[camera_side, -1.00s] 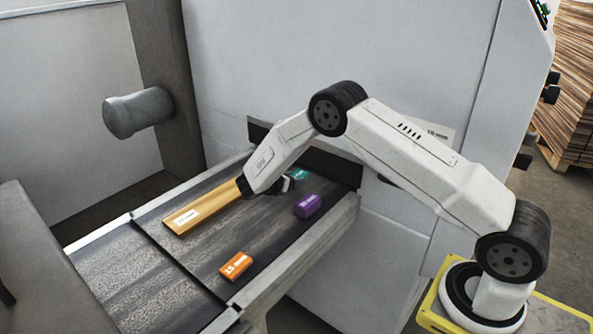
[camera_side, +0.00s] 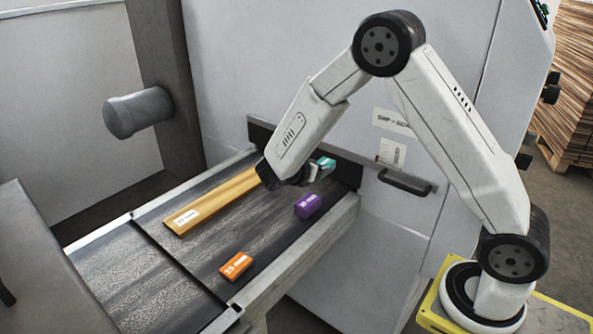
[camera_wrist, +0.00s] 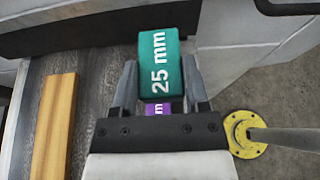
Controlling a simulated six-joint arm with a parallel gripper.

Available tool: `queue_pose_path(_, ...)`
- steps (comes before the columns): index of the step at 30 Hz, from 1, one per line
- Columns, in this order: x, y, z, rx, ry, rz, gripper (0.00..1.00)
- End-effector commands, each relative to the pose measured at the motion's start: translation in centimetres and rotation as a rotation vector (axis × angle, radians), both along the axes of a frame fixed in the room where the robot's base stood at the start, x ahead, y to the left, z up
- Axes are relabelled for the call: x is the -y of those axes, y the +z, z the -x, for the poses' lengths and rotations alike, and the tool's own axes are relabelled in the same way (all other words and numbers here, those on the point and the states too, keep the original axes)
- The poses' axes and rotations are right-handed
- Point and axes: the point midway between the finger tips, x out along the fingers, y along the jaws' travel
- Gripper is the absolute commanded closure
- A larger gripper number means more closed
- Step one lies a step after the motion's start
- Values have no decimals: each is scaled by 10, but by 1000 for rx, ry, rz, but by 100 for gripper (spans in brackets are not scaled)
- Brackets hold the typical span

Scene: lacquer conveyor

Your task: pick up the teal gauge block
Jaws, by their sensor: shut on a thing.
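The teal gauge block (camera_wrist: 166,62), marked "25 mm", is between the two fingers of my gripper (camera_wrist: 164,85) in the wrist view. My gripper is shut on it. In the side view the teal block (camera_side: 326,164) is held at the tip of my gripper (camera_side: 314,170), raised above the dark conveyor belt (camera_side: 200,258). The fingers hide part of the block in the side view.
A purple block (camera_side: 307,205) lies on the belt below and in front of the gripper. An orange block (camera_side: 236,266) lies nearer the front. A long yellow bar (camera_side: 212,202) lies on the left. A dark panel (camera_side: 345,168) and grey wall stand behind.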

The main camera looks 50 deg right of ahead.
Motion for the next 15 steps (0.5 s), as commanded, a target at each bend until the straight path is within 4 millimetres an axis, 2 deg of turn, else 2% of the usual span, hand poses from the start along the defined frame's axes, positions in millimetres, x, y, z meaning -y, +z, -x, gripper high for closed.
queue_pose_path(6, -5, 10, 21, 1, 1, 0, 100)
queue_pose_path(15, -8, 15, 32, 1, 1, 0, 100)
